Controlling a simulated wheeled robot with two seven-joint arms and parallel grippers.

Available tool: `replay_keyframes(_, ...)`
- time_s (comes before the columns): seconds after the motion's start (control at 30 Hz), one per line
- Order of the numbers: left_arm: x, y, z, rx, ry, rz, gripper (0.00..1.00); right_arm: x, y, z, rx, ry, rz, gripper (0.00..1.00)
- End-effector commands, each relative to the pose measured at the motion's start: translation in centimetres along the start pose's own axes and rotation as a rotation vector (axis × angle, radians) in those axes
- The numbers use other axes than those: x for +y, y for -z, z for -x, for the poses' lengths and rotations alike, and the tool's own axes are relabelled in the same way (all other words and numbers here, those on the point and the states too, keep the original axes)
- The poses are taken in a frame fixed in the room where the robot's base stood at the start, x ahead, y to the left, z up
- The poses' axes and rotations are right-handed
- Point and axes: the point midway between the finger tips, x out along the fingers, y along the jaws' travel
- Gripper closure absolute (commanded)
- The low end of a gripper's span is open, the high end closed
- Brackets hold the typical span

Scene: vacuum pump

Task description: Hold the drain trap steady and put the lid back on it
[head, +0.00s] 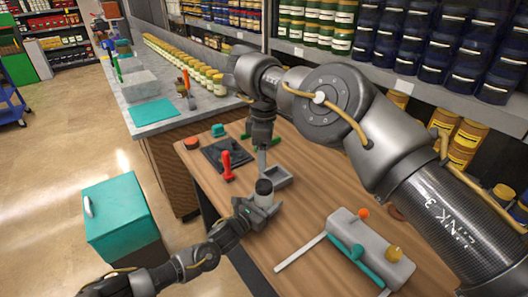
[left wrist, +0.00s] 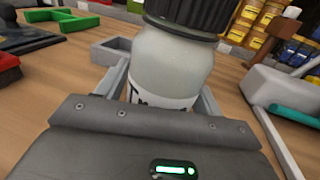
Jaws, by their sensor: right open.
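The drain trap (head: 264,199) is a pale translucent jar standing upright on the wooden table; it also fills the middle of the left wrist view (left wrist: 168,68). A dark ribbed lid (head: 264,186) is on its mouth, and it shows at the top of the left wrist view (left wrist: 188,14). Whether it is fully seated cannot be told. My left gripper (head: 262,206) has a finger on each side of the jar's lower body and appears shut on it.
The grey tray (head: 281,181) lies just behind the jar. A red-handled tool (head: 227,166) and a black mat (head: 212,157) lie to the left. A grey pump body (head: 375,252) with a teal cylinder (head: 352,256) is at the right. The table is bare between jar and pump.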

Motion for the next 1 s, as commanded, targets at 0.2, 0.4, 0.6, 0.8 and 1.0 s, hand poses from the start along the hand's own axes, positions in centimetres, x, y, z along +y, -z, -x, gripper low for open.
replay_keyframes(0.2, 0.0, -0.3, -0.1, -0.006, 0.001, 0.0, 0.19, 0.0, 0.0, 0.0, 0.0, 0.0, 0.0, 0.28)
replay_keyframes(0.4, 0.0, -0.3, 0.1, -0.008, 0.001, 0.001, 0.19, 0.0, 0.0, -0.1, 0.0, 0.0, 0.0, 0.28)
replay_keyframes(0.6, 0.0, -0.1, 2.5, -0.007, 0.002, 0.001, 0.19, 0.0, 0.0, -0.6, 0.0, 0.0, 0.0, 0.28)
replay_keyframes(0.8, 0.0, 0.1, 6.5, -0.006, 0.002, 0.001, 0.19, 0.0, 0.0, -1.6, 0.0, 0.0, 0.0, 0.28)
replay_keyframes(1.0, 0.1, 0.0, 9.4, -0.006, 0.001, 0.001, 0.19, 0.0, 0.0, -2.2, 0.0, 0.0, 0.0, 0.28)
